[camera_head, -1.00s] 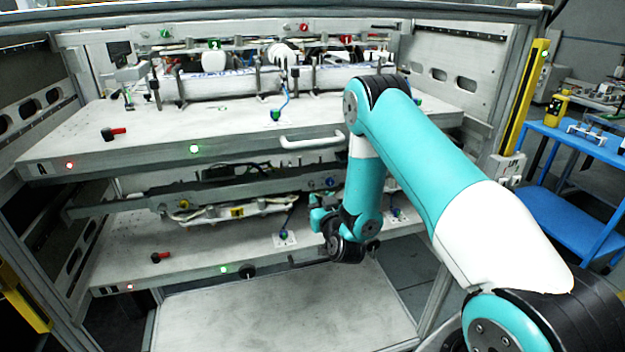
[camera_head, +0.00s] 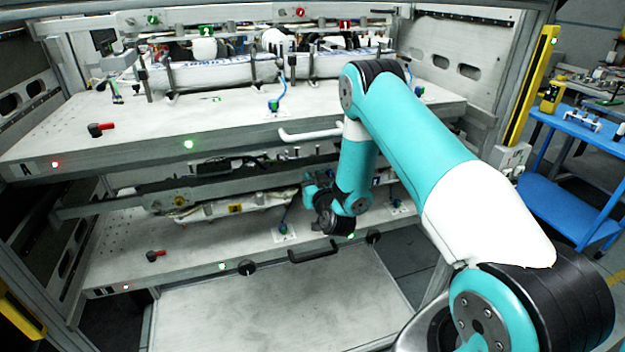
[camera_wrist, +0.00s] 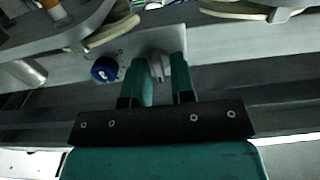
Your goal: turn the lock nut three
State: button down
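My gripper (camera_wrist: 162,70) shows in the wrist view with its two teal fingers apart. A small pale part (camera_wrist: 160,66) shows between or just beyond the fingertips; I cannot tell whether they touch it. A round blue cap (camera_wrist: 105,69) with a pale mark is left of the left finger. In the head view my arm reaches to the lower shelf (camera_head: 190,252), its wrist in front of the back right part. Blue-green knobs stand on that shelf, one left of the wrist (camera_head: 283,229) and one right of it (camera_head: 396,206). No number marks lock nut three legibly.
The upper shelf (camera_head: 150,140) with a white handle (camera_head: 310,134) is above my wrist. Black knobs (camera_head: 247,268) and a black handle (camera_head: 313,251) are on the lower shelf's front. A red lever (camera_head: 155,254) is at left. A blue cart (camera_head: 575,185) stands at right.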

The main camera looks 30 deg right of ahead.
jog(key=shift+f+m+b, duration=0.1)
jog(key=shift+m+b, duration=0.2)
jog(key=shift+b, duration=0.15)
jog(key=m+b, duration=0.3)
jog(key=m, duration=0.4)
jog(key=m+b, duration=0.3)
jog(key=m, duration=0.5)
jog(key=f+m+b, duration=0.1)
jog(key=m+b, duration=0.2)
jog(key=m, duration=0.5)
jog(key=shift+s+d+b, duration=0.1)
jog(key=shift+d+b, duration=0.15)
jog(key=shift+b, duration=0.15)
jog(key=shift+m, duration=0.3)
jog(key=c, duration=1.2)
grip_release()
jog(key=shift+r, duration=0.1)
jog(key=shift+c, duration=0.2)
